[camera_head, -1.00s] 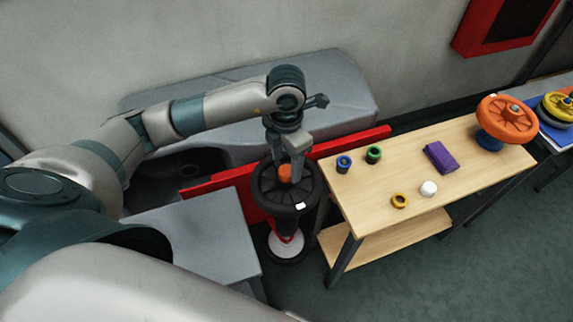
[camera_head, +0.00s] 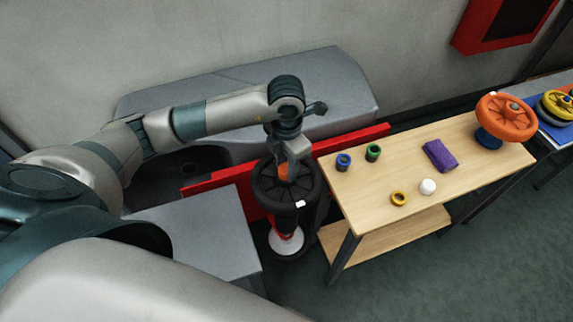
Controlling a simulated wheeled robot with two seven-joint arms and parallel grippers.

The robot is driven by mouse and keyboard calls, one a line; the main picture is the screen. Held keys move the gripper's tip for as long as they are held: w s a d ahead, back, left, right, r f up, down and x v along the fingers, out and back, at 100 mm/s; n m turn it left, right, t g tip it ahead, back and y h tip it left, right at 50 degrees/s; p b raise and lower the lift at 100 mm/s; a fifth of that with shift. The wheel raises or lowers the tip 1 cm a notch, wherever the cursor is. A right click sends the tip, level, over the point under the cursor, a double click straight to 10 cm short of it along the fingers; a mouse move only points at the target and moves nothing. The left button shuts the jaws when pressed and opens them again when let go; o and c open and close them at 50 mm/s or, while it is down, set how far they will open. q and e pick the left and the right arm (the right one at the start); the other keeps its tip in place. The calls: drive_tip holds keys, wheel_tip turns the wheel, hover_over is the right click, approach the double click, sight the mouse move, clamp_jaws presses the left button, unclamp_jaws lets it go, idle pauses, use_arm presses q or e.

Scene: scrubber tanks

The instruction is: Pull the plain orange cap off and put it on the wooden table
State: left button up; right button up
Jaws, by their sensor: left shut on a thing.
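The orange cap (camera_head: 284,171) shows at the hub of a black handwheel (camera_head: 268,202) on a post. My left gripper (camera_head: 287,172) comes down from above and is shut on the cap, which it partly hides. I cannot tell whether the cap is still seated on the hub. The wooden table (camera_head: 400,222) stands to the right of the handwheel. My right gripper is not in view.
A red beam (camera_head: 350,143) runs behind.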

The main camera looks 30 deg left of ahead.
use_arm(q)
drive_tip(key=shift+r+p, duration=0.6)
drive_tip(key=shift+r, duration=0.55)
idle(1.4)
drive_tip(key=shift+r+p, duration=1.65)
drive_tip(key=shift+r, duration=1.2)
